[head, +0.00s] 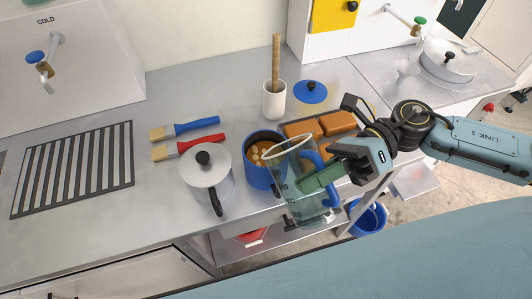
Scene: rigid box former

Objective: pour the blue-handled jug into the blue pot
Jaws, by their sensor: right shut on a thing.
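The clear jug (293,178) with a blue handle (331,194) is in my right gripper (325,178), which is shut on it at the handle. The jug is held just right of the blue pot (262,176), and its pale rim overlaps the pot's right edge in the picture. The jug looks tilted a little, but its exact tilt and any liquid in it are hard to tell. The blue pot stands open on the counter, with light brown contents showing inside. My left gripper is not in view.
A lidded grey pot (207,178) stands just left of the blue pot. Behind are blue and red brushes (190,127), a white crock (274,100) and a blue lid (310,91). A tray of orange-brown blocks (338,122) lies beyond the jug. A striped rack (75,168) is at left.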

